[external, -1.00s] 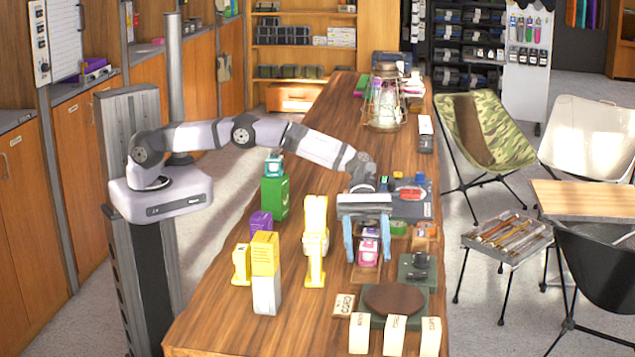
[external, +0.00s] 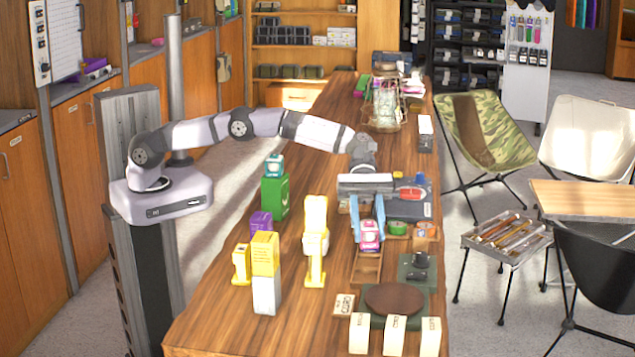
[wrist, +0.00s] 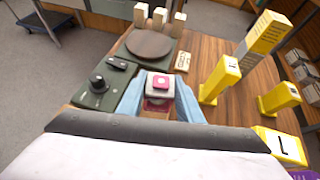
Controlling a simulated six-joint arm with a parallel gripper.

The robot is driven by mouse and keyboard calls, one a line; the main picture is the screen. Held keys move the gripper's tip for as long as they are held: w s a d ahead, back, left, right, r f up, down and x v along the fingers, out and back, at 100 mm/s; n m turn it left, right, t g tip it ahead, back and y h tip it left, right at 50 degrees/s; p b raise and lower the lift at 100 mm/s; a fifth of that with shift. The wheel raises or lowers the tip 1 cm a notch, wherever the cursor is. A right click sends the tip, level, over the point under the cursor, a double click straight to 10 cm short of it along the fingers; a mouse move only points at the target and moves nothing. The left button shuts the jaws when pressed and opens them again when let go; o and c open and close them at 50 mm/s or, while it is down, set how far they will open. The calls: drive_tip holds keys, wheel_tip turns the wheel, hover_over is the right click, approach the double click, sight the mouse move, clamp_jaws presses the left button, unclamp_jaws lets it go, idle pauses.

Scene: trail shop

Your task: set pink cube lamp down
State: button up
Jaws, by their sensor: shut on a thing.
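The pink cube lamp (external: 369,236) is held between the blue fingers of my gripper (external: 367,232), which are shut on its sides. In the wrist view the lamp (wrist: 160,82) shows its pale top with a pink square, between the two fingertips (wrist: 160,88). A small wooden tray (external: 367,268) lies just in front of and below the lamp in the external view, and its visible near part looks empty. I cannot tell exactly how high the lamp is above the tray or counter.
Yellow boxes (external: 316,240) stand left of the gripper. A dark green device with knobs (external: 417,272) and a round brown board (external: 393,299) lie at the near right. Green and orange small items (external: 398,228) sit just right. Bare wood shows at the counter's near left.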

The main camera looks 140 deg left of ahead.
sight(369, 223)
drive_tip(key=shift+r, duration=2.45)
